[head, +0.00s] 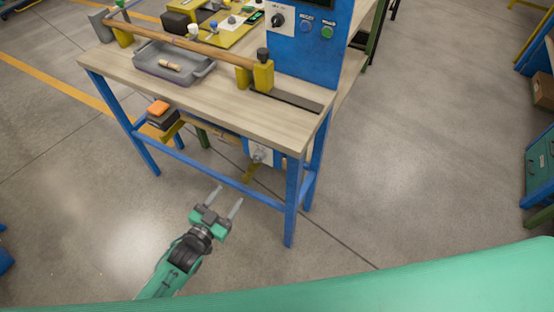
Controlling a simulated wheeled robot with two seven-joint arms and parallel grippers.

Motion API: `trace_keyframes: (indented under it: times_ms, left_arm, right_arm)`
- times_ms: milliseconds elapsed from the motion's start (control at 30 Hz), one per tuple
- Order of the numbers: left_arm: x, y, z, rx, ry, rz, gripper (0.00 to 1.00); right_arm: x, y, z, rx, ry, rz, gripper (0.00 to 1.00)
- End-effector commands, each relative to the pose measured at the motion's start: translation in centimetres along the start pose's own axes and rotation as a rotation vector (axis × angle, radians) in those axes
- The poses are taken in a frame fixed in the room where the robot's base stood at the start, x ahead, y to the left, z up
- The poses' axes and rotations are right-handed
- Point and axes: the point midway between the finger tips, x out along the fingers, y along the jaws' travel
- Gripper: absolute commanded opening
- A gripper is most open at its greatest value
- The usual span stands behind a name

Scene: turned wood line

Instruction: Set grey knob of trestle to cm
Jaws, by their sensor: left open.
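A small grey knob (260,155) sits on a white plate (254,148) on the front under the top of the trestle bench (215,92), near its right front leg. The markings on the plate are too small to read. My left gripper (228,196) is open and empty, with its two fingers spread. It is in front of the bench, below and to the left of the knob in the picture, and apart from it. My right gripper does not show.
The bench has blue legs and a blue crossbar (225,178) near the knob. On the top are a grey tray (204,78), a wooden bar (200,47) and a blue panel (300,55) with a black dial (278,20). The floor in front is clear.

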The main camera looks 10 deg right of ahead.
Motion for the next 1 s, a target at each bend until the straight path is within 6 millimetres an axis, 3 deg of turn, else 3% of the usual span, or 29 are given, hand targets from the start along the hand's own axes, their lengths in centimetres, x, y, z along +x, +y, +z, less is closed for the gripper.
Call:
trace_keyframes:
  times_ms: [100, 267, 500, 800, 1000]
  left_arm:
    - [0.2, 0.4, -2.2, 0.007, 0.05, 0.017, 0.54]
    - [1.4, 0.4, -2.8, 0.007, 0.059, 0.018, 0.54]
    - [5.9, 0.5, -3.1, 0.006, 0.059, 0.018, 0.54]
    - [11.6, 0.6, -3.3, 0.006, 0.056, 0.018, 0.54]
    - [13.6, 0.7, -3.3, 0.006, 0.056, 0.018, 0.54]
  right_arm:
    - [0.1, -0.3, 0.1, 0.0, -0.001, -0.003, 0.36]
    - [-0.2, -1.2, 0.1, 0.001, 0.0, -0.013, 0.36]
    - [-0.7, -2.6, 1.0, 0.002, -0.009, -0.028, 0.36]
    - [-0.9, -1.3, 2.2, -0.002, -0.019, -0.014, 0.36]
    - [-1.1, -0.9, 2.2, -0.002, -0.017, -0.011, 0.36]
